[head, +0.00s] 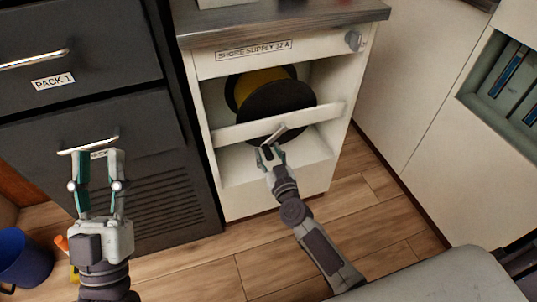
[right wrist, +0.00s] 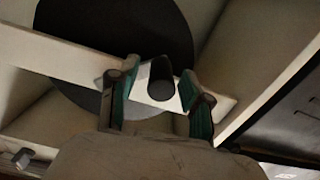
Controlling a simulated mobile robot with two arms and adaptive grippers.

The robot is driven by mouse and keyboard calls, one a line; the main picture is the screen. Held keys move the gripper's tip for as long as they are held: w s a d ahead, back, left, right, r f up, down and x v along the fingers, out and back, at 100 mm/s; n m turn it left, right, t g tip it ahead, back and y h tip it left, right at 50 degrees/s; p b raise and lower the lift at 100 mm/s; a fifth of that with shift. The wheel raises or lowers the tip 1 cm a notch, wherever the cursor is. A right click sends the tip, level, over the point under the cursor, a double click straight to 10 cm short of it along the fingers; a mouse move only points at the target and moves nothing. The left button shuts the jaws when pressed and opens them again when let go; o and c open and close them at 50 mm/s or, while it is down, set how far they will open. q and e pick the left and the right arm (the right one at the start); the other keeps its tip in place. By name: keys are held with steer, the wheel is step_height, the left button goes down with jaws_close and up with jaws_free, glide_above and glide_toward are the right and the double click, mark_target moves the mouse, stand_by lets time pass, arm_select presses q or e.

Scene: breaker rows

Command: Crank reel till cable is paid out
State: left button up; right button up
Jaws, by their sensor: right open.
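The cable reel (head: 275,108) sits in an open bay of a white cabinet, with a black disc in front and yellow cable behind it. A pale bar crosses the reel's front. The crank (head: 287,132) is at the lower front of the disc. My right gripper (head: 270,153) is open just below it. In the right wrist view, the dark crank handle (right wrist: 160,75) appears between the parted fingers of the right gripper (right wrist: 160,98); I cannot tell whether they touch it. My left gripper (head: 97,156) is open and empty in front of the dark drawer unit.
Dark drawers (head: 70,100) with bar handles stand at left. A blue bucket (head: 22,262) is at lower left. Wooden floor (head: 210,268) is open in front.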

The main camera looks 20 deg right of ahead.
steer(key=shift+c, duration=0.4)
jaws_close()
